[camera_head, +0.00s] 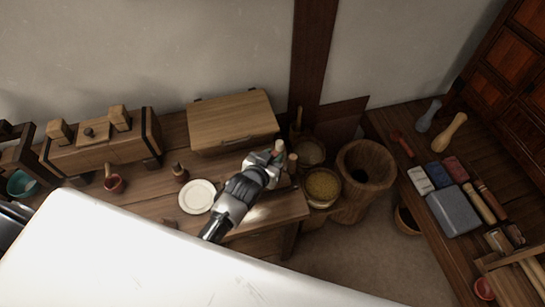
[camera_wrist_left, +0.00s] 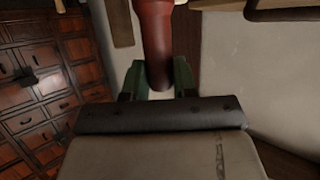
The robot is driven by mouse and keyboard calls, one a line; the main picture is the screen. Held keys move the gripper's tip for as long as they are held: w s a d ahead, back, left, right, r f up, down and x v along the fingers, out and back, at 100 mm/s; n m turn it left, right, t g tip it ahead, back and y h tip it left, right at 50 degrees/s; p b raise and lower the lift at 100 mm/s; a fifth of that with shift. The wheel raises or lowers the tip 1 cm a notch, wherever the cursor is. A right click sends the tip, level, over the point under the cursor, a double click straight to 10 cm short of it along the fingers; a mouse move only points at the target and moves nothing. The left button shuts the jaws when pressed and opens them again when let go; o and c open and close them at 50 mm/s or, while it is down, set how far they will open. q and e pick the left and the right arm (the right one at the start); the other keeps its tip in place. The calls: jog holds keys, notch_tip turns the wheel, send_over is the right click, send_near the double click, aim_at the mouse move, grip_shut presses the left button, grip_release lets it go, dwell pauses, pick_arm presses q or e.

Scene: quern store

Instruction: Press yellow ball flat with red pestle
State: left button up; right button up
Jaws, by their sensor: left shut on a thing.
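My left gripper (camera_head: 273,160) is over the right end of the wooden counter (camera_head: 285,209), near the jars. In the left wrist view its two green fingers (camera_wrist_left: 158,80) are shut on the red pestle (camera_wrist_left: 154,35), a smooth, rounded, dark red rod. The pestle runs up out of the top of that picture. I cannot make out a yellow ball in either view. My right gripper is not in view.
A white plate (camera_head: 197,196) and a lidded wooden box (camera_head: 232,120) are on the counter. A bowl of yellow grain (camera_head: 322,186) and a large wooden mortar (camera_head: 376,160) stand right of it. Grey and tan pestles (camera_head: 449,132) and a grey block (camera_head: 454,211) lie on the right bench.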

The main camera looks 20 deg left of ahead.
pick_arm(q)
jog(key=shift+f, duration=0.15)
jog(key=shift+f+b, duration=0.25)
jog(key=shift+b, duration=0.05)
jog(key=shift+f, duration=0.25)
jog(key=shift+p, duration=0.5)
jog(key=shift+f, duration=0.15)
jog(key=shift+f, duration=0.15)
dwell(0.4)
dwell(0.7)
